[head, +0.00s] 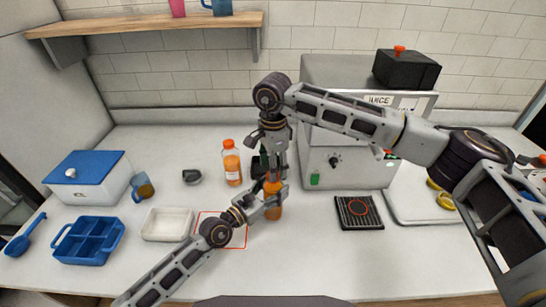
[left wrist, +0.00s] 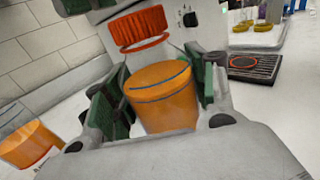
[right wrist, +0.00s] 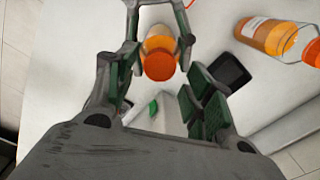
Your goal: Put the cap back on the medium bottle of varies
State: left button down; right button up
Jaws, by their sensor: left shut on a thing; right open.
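An orange juice bottle (head: 274,207) stands upright, or nearly so, at mid-counter. My left gripper (head: 262,203) is shut on its body. The left wrist view shows its juice (left wrist: 160,97) between the fingers, with an orange cap (left wrist: 138,28) above it. The part between looks clear. My right gripper (head: 274,172) comes down from above. In the right wrist view its open fingers (right wrist: 165,75) are on either side of the cap (right wrist: 160,66), over the bottle's top. I cannot tell whether the cap is seated on the neck or whether the right fingers touch it.
A second orange bottle (head: 231,166) with an orange cap stands behind left. The juicer (head: 345,160) stands at the back right, with a black grate (head: 359,212) in front. A white dish (head: 167,224), blue tray (head: 88,240) and mug (head: 143,187) are left. The front counter is mostly clear.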

jog(key=shift+f, duration=1.3)
jog(key=c, duration=1.1)
jog(key=m, duration=0.3)
jog(key=shift+m, duration=0.4)
jog(key=m, duration=0.4)
jog(key=o, duration=1.1)
jog(key=shift+o, duration=0.2)
